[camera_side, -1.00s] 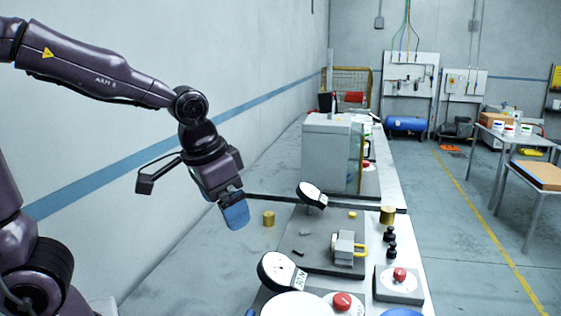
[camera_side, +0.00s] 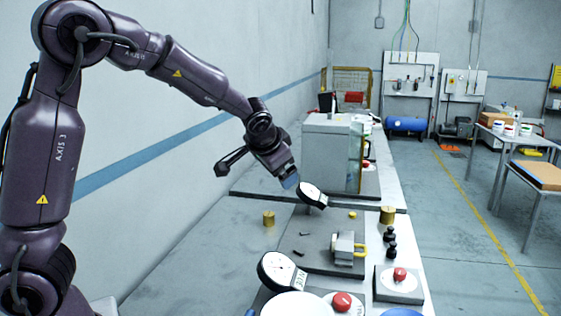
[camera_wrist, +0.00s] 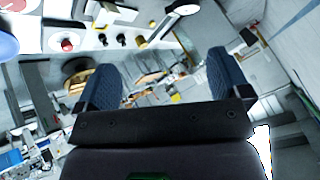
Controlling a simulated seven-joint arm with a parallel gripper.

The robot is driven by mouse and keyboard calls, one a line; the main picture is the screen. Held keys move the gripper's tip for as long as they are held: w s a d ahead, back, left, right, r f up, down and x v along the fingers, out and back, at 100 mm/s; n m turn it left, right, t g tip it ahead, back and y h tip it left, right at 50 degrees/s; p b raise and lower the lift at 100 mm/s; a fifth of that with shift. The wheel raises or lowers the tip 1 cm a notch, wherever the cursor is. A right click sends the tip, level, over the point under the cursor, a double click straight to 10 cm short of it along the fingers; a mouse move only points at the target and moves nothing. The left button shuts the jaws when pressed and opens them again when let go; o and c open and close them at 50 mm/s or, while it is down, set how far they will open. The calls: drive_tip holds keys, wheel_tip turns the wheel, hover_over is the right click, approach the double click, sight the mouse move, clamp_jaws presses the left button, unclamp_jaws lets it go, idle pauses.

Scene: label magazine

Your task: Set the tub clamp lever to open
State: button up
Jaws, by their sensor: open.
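A white round tub (camera_side: 297,306) is partly cut off at the bottom edge. I cannot tell for sure which part is the tub clamp lever.
A near dial gauge (camera_side: 277,270) stands by the tub. Red buttons (camera_side: 400,274) (camera_side: 342,301), black knobs (camera_side: 390,242) and brass cylinders (camera_side: 387,214) (camera_side: 268,218) stand around the plate. A large grey cabinet (camera_side: 328,155) stands behind. The air above the plate is clear.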

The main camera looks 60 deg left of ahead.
drive_tip(key=shift+w+a+r+t+y, duration=0.15)
drive_tip(key=shift+w+a, duration=0.15)
drive_tip(key=shift+w, duration=0.3)
drive_tip(key=shift+w+a+t+y, duration=0.15)
drive_tip(key=shift+w+a, duration=0.15)
drive_tip(key=shift+w, duration=0.25)
drive_tip(key=shift+c, duration=0.4)
